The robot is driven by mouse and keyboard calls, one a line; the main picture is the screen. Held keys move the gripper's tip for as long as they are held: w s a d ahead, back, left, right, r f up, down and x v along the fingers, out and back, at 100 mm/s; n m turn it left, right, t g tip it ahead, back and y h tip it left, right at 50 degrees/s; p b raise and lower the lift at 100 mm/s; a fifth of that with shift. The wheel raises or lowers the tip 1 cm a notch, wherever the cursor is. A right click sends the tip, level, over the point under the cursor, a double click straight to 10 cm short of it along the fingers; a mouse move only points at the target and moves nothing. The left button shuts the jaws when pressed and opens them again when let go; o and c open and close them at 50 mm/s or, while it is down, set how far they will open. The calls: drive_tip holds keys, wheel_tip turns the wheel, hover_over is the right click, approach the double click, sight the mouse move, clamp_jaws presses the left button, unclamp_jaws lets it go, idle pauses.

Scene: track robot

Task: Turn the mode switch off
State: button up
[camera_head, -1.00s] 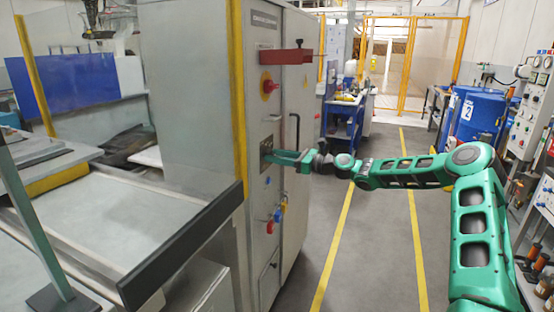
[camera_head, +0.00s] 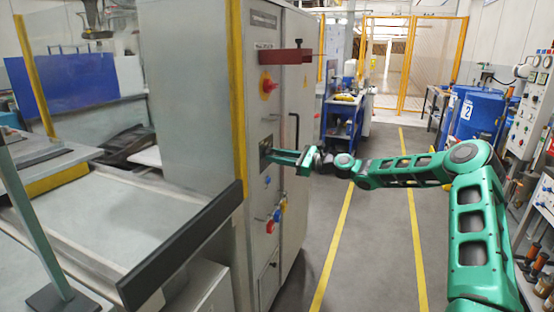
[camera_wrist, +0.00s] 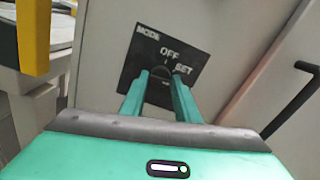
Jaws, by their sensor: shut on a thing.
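The mode switch is on a black plate (camera_wrist: 187,70) on the grey cabinet's front, lettered MODE, OFF and SET. The plate looks tilted in the wrist view, and is a small dark square (camera_head: 266,146) in the head view. The dark round switch knob (camera_wrist: 161,88) sits below the word OFF. My green gripper (camera_wrist: 161,80) is shut on the knob, one finger on each side. In the head view my gripper (camera_head: 270,155) reaches the plate from the right. The fingers partly hide the knob, and I cannot tell which mark it points to.
A red bar (camera_head: 285,57) juts from the cabinet above, over a red round knob on yellow (camera_head: 267,86). A dark door handle (camera_head: 294,130) is right of the plate. Coloured knobs (camera_head: 276,215) sit below. The floor (camera_head: 370,220) between the yellow lines is clear.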

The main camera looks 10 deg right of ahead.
drive_tip(key=shift+a+n, duration=0.2)
drive_tip(key=shift+n, duration=8.2)
drive_tip(key=shift+d, duration=0.1)
drive_tip(key=o, duration=0.9)
drive_tip(key=shift+f, duration=0.1)
drive_tip(key=shift+o, duration=0.3)
drive_tip(key=shift+d, duration=0.1)
